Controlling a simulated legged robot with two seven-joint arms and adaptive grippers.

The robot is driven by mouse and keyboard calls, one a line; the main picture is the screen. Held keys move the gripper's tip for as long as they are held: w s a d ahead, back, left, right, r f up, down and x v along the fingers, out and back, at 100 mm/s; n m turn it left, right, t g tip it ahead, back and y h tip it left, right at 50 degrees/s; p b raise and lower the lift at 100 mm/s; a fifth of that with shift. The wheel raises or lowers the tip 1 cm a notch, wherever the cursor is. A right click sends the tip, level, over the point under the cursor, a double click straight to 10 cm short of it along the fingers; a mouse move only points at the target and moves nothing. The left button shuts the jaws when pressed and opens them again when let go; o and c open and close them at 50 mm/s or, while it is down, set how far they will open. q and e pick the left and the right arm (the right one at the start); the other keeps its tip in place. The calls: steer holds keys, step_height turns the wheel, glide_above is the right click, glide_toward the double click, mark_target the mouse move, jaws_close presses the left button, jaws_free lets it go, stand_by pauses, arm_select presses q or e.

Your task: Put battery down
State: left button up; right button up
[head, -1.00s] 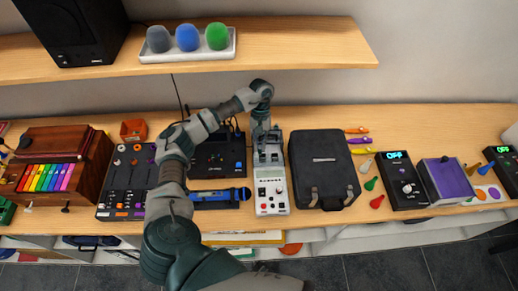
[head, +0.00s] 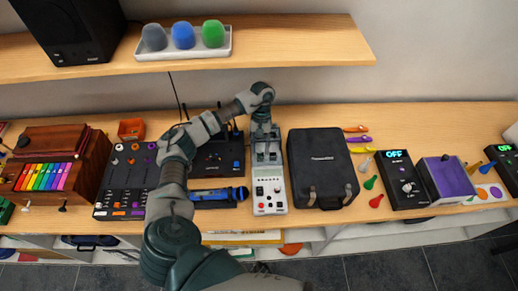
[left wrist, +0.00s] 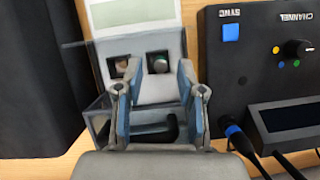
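The grey and white battery device (head: 270,195) stands on the wooden table, left of the black case. My left gripper (head: 265,150) points down over its upper part. In the left wrist view, my left gripper (left wrist: 158,92) has its two fingers apart, with nothing held between them. Beyond the fingertips, two square bays show in the device (left wrist: 140,88). The right bay shows a round silver-green end, probably a battery (left wrist: 159,62). The left bay holds something brownish that I cannot make out. A clear cover with a dark handle (left wrist: 155,135) lies below. My right gripper is out of view.
A black case (head: 322,165) stands close on the right of the device. A black box with antennas (head: 215,160) and a blue microphone (head: 222,195) are on the left. A shelf (head: 290,45) runs above the table. Bare table shows behind the case.

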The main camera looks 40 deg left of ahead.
arm_select(q)
steer(key=v, duration=0.6)
steer(key=shift+r, duration=0.25)
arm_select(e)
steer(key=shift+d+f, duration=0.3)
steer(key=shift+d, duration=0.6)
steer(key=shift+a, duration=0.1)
